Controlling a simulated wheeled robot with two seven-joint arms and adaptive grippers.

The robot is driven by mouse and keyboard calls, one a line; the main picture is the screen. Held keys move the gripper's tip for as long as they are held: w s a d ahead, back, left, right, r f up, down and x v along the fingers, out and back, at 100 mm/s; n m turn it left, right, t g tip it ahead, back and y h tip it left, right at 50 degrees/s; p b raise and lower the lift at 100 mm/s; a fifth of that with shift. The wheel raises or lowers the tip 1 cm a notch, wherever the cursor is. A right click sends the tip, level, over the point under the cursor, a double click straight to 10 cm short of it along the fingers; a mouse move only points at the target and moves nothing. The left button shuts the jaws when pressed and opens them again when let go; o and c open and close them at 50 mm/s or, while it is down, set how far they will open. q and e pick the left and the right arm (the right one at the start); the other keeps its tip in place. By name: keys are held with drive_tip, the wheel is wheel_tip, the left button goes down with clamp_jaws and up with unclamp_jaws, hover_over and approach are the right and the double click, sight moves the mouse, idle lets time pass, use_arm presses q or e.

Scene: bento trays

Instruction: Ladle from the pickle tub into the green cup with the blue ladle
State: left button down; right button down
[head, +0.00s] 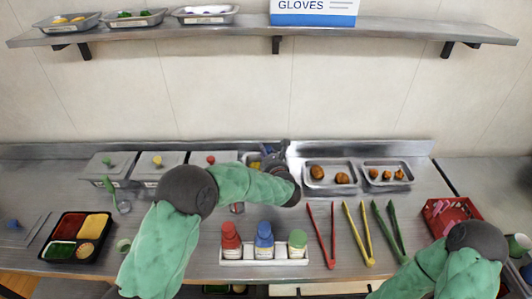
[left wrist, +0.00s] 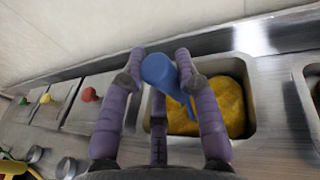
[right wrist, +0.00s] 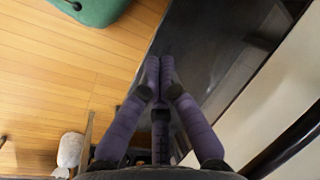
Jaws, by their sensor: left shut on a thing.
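The pickle tub is the open steel tub with yellow contents (left wrist: 249,122), at the back of the counter; in the head view my left arm partly covers it. My left gripper (left wrist: 165,68) is above the tub's left side, shut on the blue ladle (left wrist: 158,70). The ladle's shaft slants down toward the yellow contents; its bowl is hidden, so I cannot tell how deep it sits. A small green cup (head: 124,245) stands at the front left, beside the black bento tray. My right gripper (right wrist: 160,62) is shut and empty, away from the counter items.
Lidded tubs with green (head: 107,160), yellow (head: 157,160) and red (head: 210,160) knobs stand left of the tub. A blue-knobbed lid (head: 12,224) lies far left. The bento tray (head: 45,257), bottle rack (head: 233,253), tongs (head: 358,238) and red bin (head: 430,212) line the front.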

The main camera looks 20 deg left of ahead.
use_arm(q)
drive_tip(key=shift+r, duration=0.1)
drive_tip(key=shift+r+p, duration=2.7)
drive_tip(key=shift+r, duration=2.25)
